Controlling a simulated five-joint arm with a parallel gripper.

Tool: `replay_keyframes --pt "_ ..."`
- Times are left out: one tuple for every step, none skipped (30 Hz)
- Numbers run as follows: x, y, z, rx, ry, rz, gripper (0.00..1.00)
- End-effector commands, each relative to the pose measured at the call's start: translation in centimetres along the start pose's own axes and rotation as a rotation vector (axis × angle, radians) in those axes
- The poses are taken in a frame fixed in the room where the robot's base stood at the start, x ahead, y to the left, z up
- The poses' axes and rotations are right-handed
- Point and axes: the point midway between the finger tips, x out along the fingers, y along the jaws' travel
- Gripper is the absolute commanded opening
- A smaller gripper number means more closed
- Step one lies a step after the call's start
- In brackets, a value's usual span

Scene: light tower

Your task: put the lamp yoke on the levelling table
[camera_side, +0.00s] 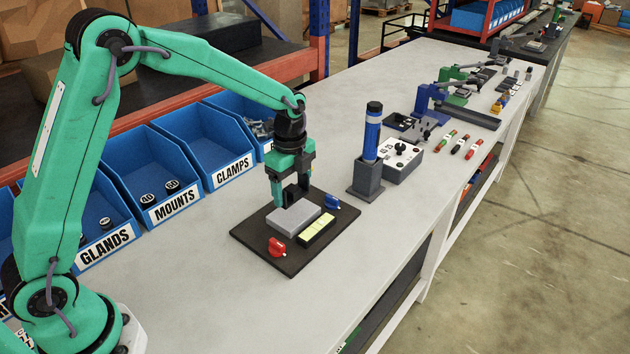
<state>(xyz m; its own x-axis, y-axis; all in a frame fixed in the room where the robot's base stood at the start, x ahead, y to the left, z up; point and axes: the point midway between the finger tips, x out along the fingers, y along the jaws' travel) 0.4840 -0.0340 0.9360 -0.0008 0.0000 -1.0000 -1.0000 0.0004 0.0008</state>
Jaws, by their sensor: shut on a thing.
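My gripper (291,186) points down over the back left part of a black board (265,262). It is shut on a small dark piece, apparently the lamp yoke (297,191), mostly hidden by the fingers. Just below and in front of it, a light grey slab (293,217) lies on the board; it looks like the levelling table. I cannot tell whether the dark piece touches the slab.
The board also carries a red part (277,247), a blue part (332,202) and a black block with pale yellow panels (317,229). A blue post on a grey base (366,180) and a grey control box (400,160) stand to the right. Blue bins (215,143) line the back.

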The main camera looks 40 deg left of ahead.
Motion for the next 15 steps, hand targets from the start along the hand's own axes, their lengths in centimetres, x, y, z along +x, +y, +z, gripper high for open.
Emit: replay_keyframes --pt "0.0 -0.1 0.0 0.000 0.000 -0.002 0.43" --pt "0.0 -0.1 0.0 0.000 0.000 -0.002 0.43" --pt "0.0 -0.1 0.0 0.000 0.000 -0.002 0.43" --pt "0.0 -0.1 0.0 0.000 0.000 -0.002 0.43" --pt "0.1 -0.1 0.0 0.000 0.000 -0.001 0.43" --pt "0.3 0.0 0.0 0.000 0.000 0.000 0.43" --pt "0.5 0.0 0.0 0.000 0.000 0.000 0.43" --pt "0.8 0.0 0.0 0.000 0.000 0.000 0.43" --pt "1.1 0.0 0.0 0.000 0.000 0.000 0.43" --pt "1.5 0.0 0.0 0.000 0.000 0.000 0.43" --pt "1.8 0.0 0.0 0.000 0.000 0.001 0.43" --pt "2.3 0.0 0.0 0.000 0.000 0.001 0.43" --pt "2.7 0.0 0.0 0.000 0.000 0.001 0.43" --pt "3.0 0.0 0.0 0.000 0.000 0.001 0.43" --pt "3.3 0.0 0.0 0.000 0.000 0.000 0.43"
